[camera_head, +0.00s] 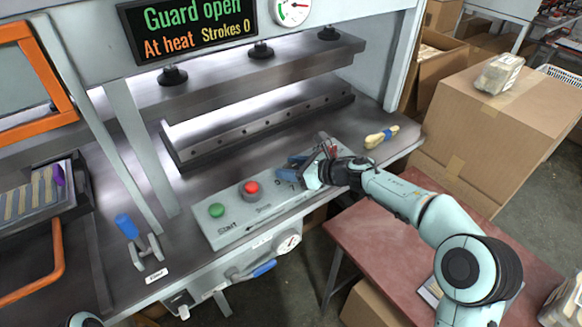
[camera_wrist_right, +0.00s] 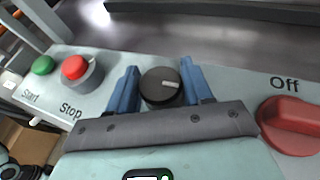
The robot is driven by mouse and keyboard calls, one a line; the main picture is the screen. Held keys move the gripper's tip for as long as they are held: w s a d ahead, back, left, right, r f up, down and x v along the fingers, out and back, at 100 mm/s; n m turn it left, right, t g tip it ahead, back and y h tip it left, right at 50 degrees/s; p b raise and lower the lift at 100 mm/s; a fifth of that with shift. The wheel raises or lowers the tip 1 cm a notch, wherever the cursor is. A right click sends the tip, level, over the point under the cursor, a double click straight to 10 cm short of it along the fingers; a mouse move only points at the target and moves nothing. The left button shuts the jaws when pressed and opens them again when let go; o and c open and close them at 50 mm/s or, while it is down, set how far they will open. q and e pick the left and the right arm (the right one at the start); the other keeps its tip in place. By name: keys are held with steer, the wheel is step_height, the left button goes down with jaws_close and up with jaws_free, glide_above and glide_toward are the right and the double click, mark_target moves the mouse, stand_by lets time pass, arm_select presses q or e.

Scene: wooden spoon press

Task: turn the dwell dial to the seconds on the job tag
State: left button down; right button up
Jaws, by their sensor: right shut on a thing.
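The dwell dial (camera_wrist_right: 158,92) is a round black knob on the grey control panel (camera_head: 228,233). Its white pointer mark points to the right in the right wrist view. My right gripper (camera_wrist_right: 160,76) is shut on the dial, with a blue finger on each side of it. In the head view the right gripper (camera_head: 299,168) covers the dial. Any scale around the dial is too hidden to read. I cannot make out a job tag with seconds on it. My left gripper is not in view.
A red stop button (camera_head: 251,188) and green start button (camera_head: 216,210) lie left of the dial. A red rotary switch (camera_wrist_right: 292,124) by "Off" lies right. The display (camera_head: 190,30) reads Guard open, At heat, Strokes 0. Wooden spoons (camera_head: 381,136) lie at the bench's right end.

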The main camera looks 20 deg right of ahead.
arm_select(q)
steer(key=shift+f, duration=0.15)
